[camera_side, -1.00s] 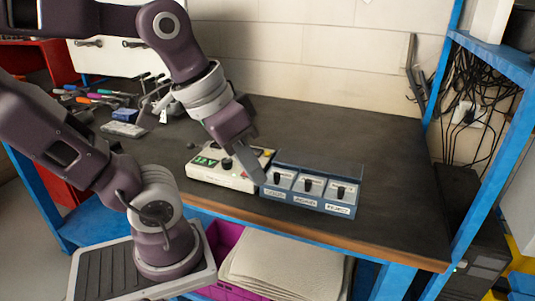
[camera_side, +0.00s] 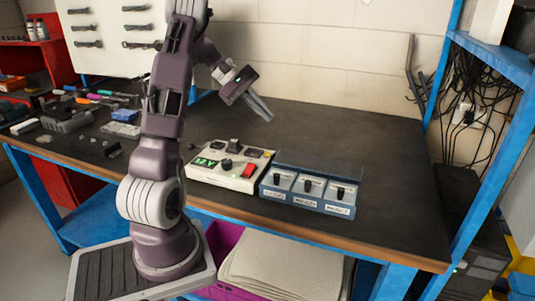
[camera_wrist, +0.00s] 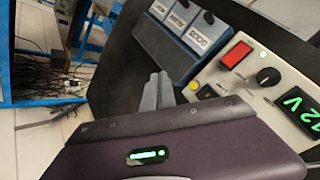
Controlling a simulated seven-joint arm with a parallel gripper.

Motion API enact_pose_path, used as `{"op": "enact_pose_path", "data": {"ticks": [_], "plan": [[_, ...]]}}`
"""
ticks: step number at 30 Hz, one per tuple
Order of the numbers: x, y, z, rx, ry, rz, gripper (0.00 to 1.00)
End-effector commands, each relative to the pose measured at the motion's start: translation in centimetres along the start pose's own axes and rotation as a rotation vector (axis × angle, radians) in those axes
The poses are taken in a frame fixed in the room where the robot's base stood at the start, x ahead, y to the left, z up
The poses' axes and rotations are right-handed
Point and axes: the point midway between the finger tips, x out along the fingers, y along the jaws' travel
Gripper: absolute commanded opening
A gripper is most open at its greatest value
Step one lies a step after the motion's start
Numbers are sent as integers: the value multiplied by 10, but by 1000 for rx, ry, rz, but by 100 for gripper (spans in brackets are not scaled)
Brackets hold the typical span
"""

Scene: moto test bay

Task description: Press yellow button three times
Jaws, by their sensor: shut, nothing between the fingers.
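A white control box (camera_side: 222,176) with a green "12V" display sits on the dark bench. Its small yellow button (camera_side: 268,154) is at the far right corner, and the yellow button also shows in the wrist view (camera_wrist: 194,87), right of my fingers. My gripper (camera_side: 269,117) is shut and empty, raised above the bench behind the box. It is clear of the button. In the wrist view my gripper's closed fingers (camera_wrist: 160,78) point up the picture. Whether the button is pressed down cannot be told.
A blue box with several black switches (camera_side: 309,192) stands right beside the control box. A red rocker switch (camera_side: 249,171) and a black knob (camera_side: 226,164) are on the control box. Tools and small parts lie on the left of the bench. The bench behind and right is clear.

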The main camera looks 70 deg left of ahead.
Motion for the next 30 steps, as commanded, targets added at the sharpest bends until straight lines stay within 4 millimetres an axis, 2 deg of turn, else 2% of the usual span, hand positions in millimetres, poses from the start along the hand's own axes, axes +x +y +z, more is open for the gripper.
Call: {"op": "enact_pose_path", "data": {"ticks": [13, 30], "plan": [[3, -3, -5, -8, -1, 4, 0], [55, -41, -43, -8, 0, 3, 0]]}}
